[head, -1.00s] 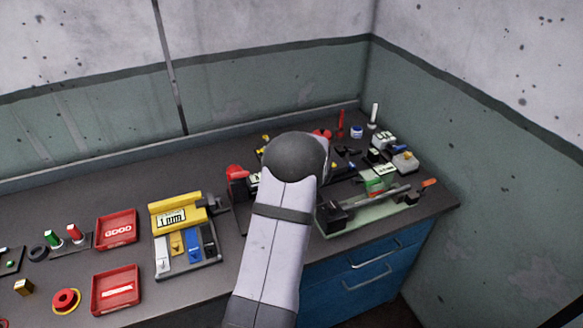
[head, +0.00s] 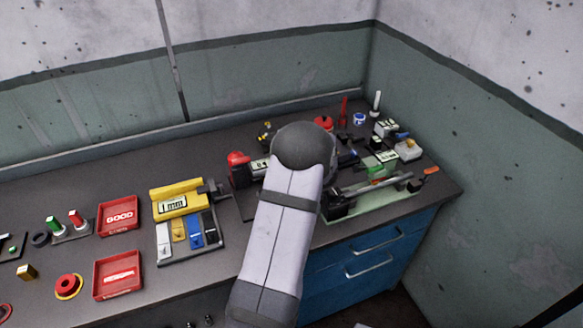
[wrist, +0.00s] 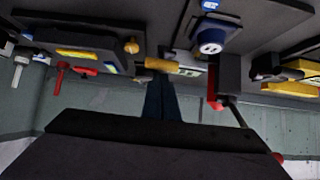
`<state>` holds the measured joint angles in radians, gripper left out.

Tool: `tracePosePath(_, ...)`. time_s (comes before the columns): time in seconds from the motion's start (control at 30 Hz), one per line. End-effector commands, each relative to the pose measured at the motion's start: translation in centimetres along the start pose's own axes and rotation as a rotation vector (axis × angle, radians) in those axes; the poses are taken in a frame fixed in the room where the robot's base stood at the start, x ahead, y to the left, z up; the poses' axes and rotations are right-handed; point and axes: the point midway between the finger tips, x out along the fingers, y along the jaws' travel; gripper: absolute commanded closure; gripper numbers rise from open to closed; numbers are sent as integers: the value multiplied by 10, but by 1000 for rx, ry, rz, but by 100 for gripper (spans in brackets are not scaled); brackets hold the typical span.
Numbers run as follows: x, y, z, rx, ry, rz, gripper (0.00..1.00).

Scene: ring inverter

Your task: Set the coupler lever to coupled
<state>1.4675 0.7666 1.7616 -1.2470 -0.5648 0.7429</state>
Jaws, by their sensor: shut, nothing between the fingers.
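My gripper (wrist: 159,84) shows in the wrist view with its dark fingers close together and nothing between them. Just past the fingertips is a tan-orange cylindrical handle (wrist: 160,65) beside a pale label plate; I cannot tell whether they touch. I cannot tell for certain which part is the coupler lever. In the head view my arm hides the gripper and part of the bench equipment. A long bar device (head: 375,187) on a pale green base lies at the front right, with an orange piece (head: 431,170) by its right end.
A red part (wrist: 214,88) and a dark rod stand right of the fingers in the wrist view. A yellow gauge (head: 180,200), a red GOOD tray (head: 118,231) and a second red tray (head: 118,290) are left of my arm. Walls close the bench's back and right.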

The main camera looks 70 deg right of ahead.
Motion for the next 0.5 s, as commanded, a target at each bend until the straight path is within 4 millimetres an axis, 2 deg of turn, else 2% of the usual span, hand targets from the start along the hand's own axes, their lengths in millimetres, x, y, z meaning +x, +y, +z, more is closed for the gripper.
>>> tracePosePath(0.5,1,0,14,2,79,0,100)
